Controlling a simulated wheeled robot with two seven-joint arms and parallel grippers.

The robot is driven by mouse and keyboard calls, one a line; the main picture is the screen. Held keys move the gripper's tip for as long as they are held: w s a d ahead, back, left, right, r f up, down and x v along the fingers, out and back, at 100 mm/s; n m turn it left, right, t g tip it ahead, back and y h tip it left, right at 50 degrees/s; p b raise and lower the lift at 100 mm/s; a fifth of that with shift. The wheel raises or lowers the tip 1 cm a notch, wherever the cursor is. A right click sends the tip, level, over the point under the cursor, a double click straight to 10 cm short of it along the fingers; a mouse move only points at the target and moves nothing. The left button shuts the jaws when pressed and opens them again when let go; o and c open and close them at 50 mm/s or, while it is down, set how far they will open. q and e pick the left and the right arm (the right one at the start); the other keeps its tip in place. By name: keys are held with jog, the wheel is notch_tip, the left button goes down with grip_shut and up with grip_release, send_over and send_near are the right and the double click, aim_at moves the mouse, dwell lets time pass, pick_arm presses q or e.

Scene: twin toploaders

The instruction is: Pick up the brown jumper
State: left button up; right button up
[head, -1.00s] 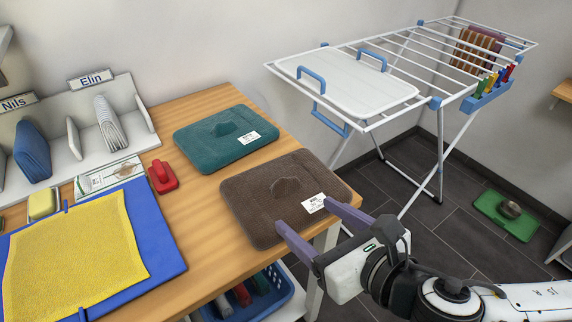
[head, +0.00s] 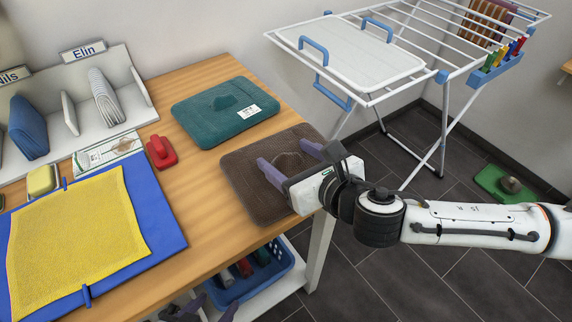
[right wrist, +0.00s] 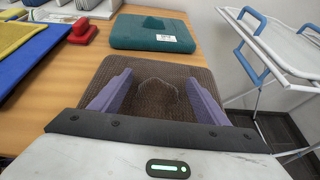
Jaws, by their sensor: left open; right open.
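The brown jumper (head: 240,178) lies folded flat on the wooden table's right end, with a raised lump in its middle. It also shows in the right wrist view (right wrist: 145,68). My right gripper (head: 284,153) is open over the jumper. In the right wrist view its two purple fingers (right wrist: 159,76) stand on either side of the lump. I cannot tell whether they touch the cloth. The jumper's white label is hidden behind my gripper. My left gripper (head: 207,308) is open and partly visible at the bottom edge of the head view, low in front of the table.
A folded teal jumper (head: 205,125) with a label lies behind the brown one. A red-handled brush (head: 160,152), a yellow cloth (head: 75,225) on a blue board (head: 150,215) and a white shelf (head: 135,95) stand left. A drying rack (head: 440,75) stands right. A blue basket (head: 265,280) sits below.

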jog(key=c, duration=1.2)
jog(key=shift+w+r, duration=0.1)
jog(key=shift+c, duration=0.9)
